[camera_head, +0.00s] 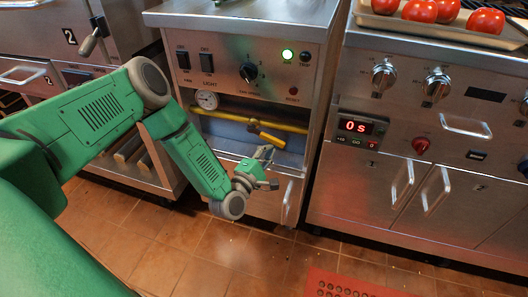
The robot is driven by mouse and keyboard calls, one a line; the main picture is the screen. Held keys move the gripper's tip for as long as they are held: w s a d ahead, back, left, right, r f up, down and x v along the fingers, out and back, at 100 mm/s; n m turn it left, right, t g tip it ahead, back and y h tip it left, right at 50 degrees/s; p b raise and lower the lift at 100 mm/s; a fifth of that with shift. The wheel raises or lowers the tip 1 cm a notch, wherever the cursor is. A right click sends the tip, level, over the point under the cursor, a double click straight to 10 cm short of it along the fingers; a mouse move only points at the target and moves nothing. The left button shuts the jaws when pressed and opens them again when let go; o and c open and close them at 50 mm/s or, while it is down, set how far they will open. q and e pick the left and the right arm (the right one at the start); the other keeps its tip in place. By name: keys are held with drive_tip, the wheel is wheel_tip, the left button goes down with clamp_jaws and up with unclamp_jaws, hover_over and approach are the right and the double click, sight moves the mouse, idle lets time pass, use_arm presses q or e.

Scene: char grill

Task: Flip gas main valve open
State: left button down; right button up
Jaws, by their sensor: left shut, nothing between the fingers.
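The gas main valve is a yellow handle (270,138) on a yellow gas pipe (225,117) in an open recess of the middle steel cabinet. The handle slants down to the right from the pipe. My left gripper (267,153) is shut and empty. In the picture it is just below the handle's lower end; I cannot tell whether it touches. My left arm comes in from the left and covers the lower left part of the recess. My right gripper is not in view.
A round pressure gauge (207,100) sits at the recess's left. Above is a control panel with a black knob (248,72) and a lit green light (288,54). A grill counter (400,100) with knobs, a timer (361,126) and tomatoes (419,11) stands right. A red mat (345,285) lies on the floor.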

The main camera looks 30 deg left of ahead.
use_arm(q)
drive_tip(key=shift+w+d+r+p, duration=0.1)
drive_tip(key=shift+d+r+p, duration=0.15)
drive_tip(key=shift+r, duration=0.35)
drive_tip(key=shift+w+d+r+p, duration=0.1)
drive_tip(key=shift+d+r, duration=0.25)
drive_tip(key=shift+r, duration=0.2)
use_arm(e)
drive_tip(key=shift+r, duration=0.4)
use_arm(q)
drive_tip(key=shift+r, duration=0.1)
wheel_tip(320, 180, down, 5)
drive_tip(key=b, duration=0.4)
drive_tip(key=shift+r+b, duration=0.15)
drive_tip(key=shift+b, duration=0.25)
drive_tip(key=s+d+f+p, duration=0.2)
drive_tip(key=s+p, duration=0.1)
drive_tip(key=s, duration=0.6)
drive_tip(key=shift+s, duration=0.25)
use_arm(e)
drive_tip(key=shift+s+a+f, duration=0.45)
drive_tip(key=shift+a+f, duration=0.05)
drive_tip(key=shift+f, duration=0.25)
use_arm(q)
drive_tip(key=shift+d, duration=0.15)
